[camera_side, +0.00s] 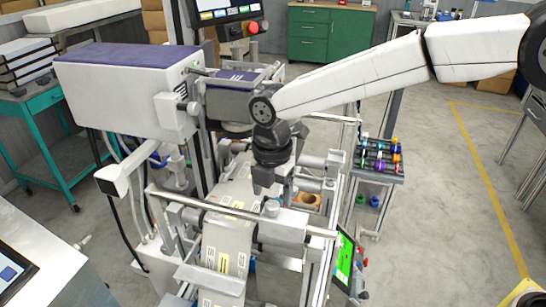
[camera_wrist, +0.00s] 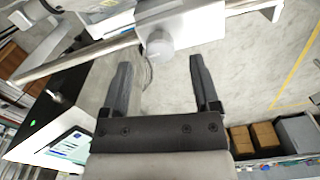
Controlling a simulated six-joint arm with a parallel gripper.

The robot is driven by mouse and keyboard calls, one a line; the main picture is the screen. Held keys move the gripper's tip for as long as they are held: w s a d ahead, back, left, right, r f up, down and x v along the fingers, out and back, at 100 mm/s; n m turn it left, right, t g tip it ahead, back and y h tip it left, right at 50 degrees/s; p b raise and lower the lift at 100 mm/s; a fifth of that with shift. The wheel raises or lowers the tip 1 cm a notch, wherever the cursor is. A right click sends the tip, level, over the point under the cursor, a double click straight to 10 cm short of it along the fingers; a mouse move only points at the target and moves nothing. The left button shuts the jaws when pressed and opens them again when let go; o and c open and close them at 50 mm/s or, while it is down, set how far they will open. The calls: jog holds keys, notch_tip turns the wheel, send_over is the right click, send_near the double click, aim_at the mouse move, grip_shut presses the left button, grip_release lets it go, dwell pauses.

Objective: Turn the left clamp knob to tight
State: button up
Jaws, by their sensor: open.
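My gripper (camera_side: 268,190) points down over the front rail of the machine, just above a small grey clamp knob (camera_side: 271,208) on a pale clamp block (camera_side: 288,226). In the wrist view my gripper (camera_wrist: 160,62) is open and empty, its two dark fingers apart. The round grey knob (camera_wrist: 159,45) lies ahead, between the lines of the fingertips, and looks clear of both. Another grey collar (camera_side: 176,214) sits farther left on the same rail. I cannot tell which of these the task calls left, nor how tight the knob is.
The metal rail (camera_side: 220,207) runs across the machine, with a printed label web (camera_side: 228,240) beneath it. A lit green screen (camera_side: 345,262) hangs at the right side. A rack of coloured spools (camera_side: 380,155) stands behind it. Open floor lies to the right.

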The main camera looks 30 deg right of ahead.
aim_at(272, 208)
jog(key=shift+f, duration=1.45)
grip_shut()
